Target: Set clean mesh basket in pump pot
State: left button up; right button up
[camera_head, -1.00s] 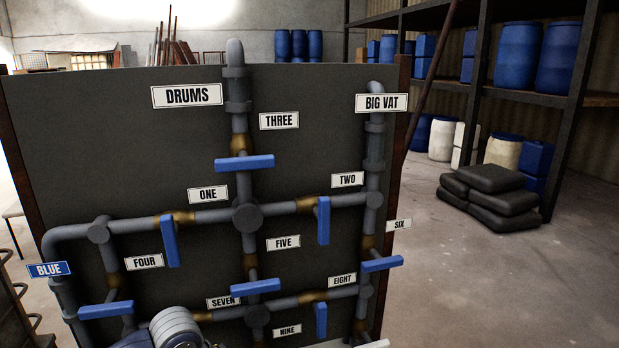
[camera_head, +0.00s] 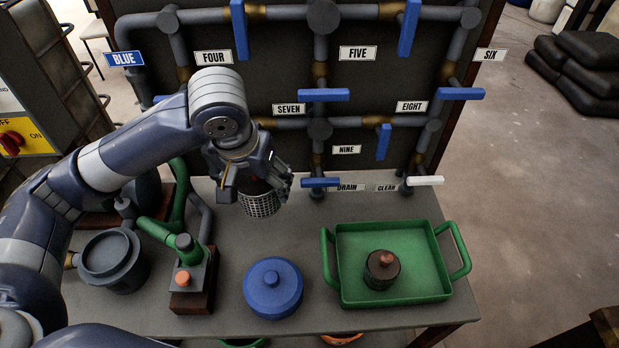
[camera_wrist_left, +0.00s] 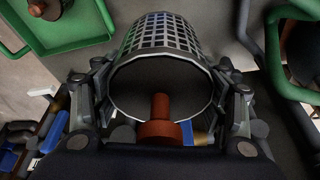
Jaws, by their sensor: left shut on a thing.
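My left gripper (camera_head: 272,182) is shut on the clean mesh basket (camera_head: 261,205), a pale grey mesh cup held upright above the table's back middle. In the left wrist view the basket (camera_wrist_left: 166,33) sits between the fingers (camera_wrist_left: 163,105), with a red-brown knob at its open end. The grey pot (camera_head: 112,262), which I take to be the pump pot, stands left of the basket and apart from it. Its inside is dark and hard to make out. My right gripper is not in view.
A green pump (camera_head: 183,246) with an orange button stands beside the pot. A round blue lid (camera_head: 273,290) lies in the table's middle. A green tray (camera_head: 430,240) at right holds a dark brown basket (camera_head: 381,272) with a red knob. A pipe panel (camera_head: 270,60) stands behind.

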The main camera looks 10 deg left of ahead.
pick_arm(q)
jog(key=w+d+f+m+h, duration=0.1)
jog(key=w+d+f+m, duration=0.1)
jog(key=f+m, duration=0.4)
jog(key=w+d+f+m+g+h, duration=0.1)
jog(key=w+f+m, duration=0.3)
jog(key=f, duration=0.8)
jog(key=shift+d+m+g+h, duration=0.3)
jog(key=shift+d+m+h, duration=0.2)
jog(key=shift+d+m, duration=0.35)
jog(key=shift+s+a, duration=0.1)
notch_tip(320, 180, down, 5)
jog(key=shift+f, duration=0.1)
notch_tip(320, 180, down, 4)
jog(key=shift+p, duration=0.8)
jog(key=shift+f, duration=0.25)
jog(key=shift+f, duration=0.2)
jog(key=o, duration=1.1)
